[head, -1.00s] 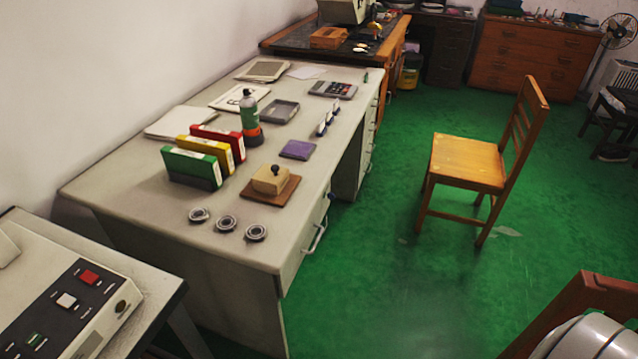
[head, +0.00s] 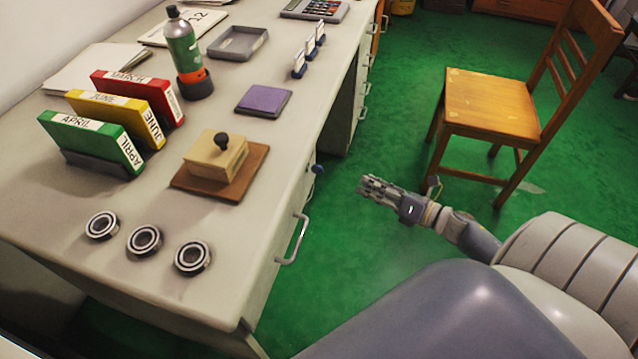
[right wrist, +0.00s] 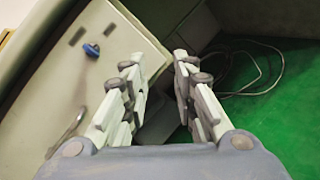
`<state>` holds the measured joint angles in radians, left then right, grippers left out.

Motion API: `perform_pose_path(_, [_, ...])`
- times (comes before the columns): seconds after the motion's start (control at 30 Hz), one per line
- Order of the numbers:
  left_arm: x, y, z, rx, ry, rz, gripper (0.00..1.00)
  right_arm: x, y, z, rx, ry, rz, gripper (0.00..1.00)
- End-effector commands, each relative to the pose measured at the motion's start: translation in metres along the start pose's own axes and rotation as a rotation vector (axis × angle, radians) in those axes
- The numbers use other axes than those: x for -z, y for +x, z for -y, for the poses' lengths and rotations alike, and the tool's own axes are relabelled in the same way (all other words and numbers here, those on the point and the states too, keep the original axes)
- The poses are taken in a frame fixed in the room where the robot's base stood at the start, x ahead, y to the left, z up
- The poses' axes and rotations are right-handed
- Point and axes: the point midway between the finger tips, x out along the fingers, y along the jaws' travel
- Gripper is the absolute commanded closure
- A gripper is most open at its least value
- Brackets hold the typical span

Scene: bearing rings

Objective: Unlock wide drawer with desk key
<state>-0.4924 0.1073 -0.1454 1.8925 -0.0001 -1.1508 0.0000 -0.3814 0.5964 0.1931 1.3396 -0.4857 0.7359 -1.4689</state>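The desk key (head: 318,170) is a small blue-headed piece sticking out from the front of the pale desk, near its top edge. In the right wrist view the key (right wrist: 91,49) shows left of my fingers, against the pale front panel. The wide drawer (head: 284,221) has a curved metal handle (head: 294,241) on its front. My right gripper (head: 366,187) is to the right of the key, over the green floor, apart from it. In the right wrist view its fingers (right wrist: 160,68) are spread with nothing between them. My left gripper is not in view.
The desk top holds three bearing rings (head: 145,240), a wooden block on a board (head: 217,163), coloured binders (head: 108,140), a bottle (head: 184,52) and a purple pad (head: 263,101). A wooden chair (head: 492,102) stands at right. Green floor is clear between desk and chair.

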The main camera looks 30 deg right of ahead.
Motion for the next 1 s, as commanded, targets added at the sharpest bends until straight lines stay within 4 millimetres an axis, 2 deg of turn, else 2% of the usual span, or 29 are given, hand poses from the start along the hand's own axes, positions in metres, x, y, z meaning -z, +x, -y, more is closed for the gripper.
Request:
perform_pose_path(0.03, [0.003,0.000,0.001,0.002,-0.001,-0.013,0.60,-0.002,0.004,-0.008,-0.072,-0.134,-0.012,0.74])
perform_pose_path(0.1, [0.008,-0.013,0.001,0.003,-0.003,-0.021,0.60,-0.012,0.006,-0.029,-0.163,-0.305,-0.021,0.74])
perform_pose_path(0.2, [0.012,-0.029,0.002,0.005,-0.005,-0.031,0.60,-0.020,0.006,-0.051,-0.263,-0.491,-0.027,0.74])
perform_pose_path(0.33, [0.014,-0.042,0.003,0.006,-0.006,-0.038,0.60,-0.025,0.005,-0.069,-0.342,-0.635,-0.028,0.74])
perform_pose_path(0.47, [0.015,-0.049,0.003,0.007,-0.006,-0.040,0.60,-0.026,0.008,-0.078,-0.372,-0.687,-0.026,0.74])
perform_pose_path(0.57, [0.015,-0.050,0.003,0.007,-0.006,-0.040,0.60,-0.026,0.018,-0.083,-0.376,-0.691,-0.024,0.74])
perform_pose_path(0.8, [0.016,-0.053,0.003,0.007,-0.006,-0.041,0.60,-0.020,0.061,-0.098,-0.374,-0.689,-0.022,0.74])
perform_pose_path(1.0, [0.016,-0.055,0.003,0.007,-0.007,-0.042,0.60,-0.015,0.090,-0.107,-0.372,-0.686,-0.024,0.74])
